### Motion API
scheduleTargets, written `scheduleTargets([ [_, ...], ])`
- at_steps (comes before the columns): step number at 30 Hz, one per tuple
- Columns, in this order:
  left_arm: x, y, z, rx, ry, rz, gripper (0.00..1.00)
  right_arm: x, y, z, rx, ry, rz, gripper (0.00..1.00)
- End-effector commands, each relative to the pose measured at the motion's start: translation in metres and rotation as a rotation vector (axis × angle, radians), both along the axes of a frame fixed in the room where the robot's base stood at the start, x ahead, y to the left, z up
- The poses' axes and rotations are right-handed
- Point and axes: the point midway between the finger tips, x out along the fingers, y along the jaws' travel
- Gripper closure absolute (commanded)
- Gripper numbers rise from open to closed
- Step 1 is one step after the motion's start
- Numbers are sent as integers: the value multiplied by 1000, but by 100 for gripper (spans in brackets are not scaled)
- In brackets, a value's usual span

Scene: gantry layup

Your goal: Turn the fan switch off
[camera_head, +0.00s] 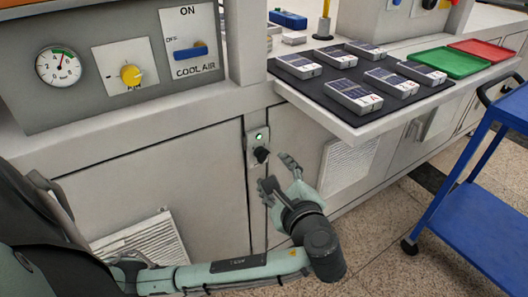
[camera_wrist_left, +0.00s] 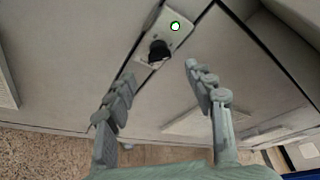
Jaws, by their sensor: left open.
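A black rotary knob (camera_head: 261,154) sits on a narrow grey plate on the cabinet front, below a lit green lamp (camera_head: 259,136). No label shows on this plate. The knob also shows in the left wrist view (camera_wrist_left: 158,52). My left gripper (camera_head: 277,171) is open and empty, just right of and below the knob. In the wrist view its fingers (camera_wrist_left: 160,76) are spread below the knob and apart from it. A yellow knob (camera_head: 131,75) on the upper panel has a small label beneath, possibly FAN. My right gripper is not in view.
The panel also holds a gauge (camera_head: 59,66) and a blue COOL AIR lever (camera_head: 190,51). A shelf with a dark mat (camera_head: 318,93) and several boxes juts out above right of my gripper. A blue cart (camera_head: 472,222) stands right. Floor between is clear.

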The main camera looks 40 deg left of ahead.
Motion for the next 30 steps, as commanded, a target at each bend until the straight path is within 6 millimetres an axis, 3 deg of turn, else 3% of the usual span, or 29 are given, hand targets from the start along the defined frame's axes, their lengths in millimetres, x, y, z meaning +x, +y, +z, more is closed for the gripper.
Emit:
scheduleTargets([
  [12,37,47,-17,3,0,2,47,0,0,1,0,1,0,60],
  [24,44,55,-20,-1,0,1,47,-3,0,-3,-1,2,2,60],
  [30,44,55,-20,-1,0,1,69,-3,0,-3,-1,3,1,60],
])
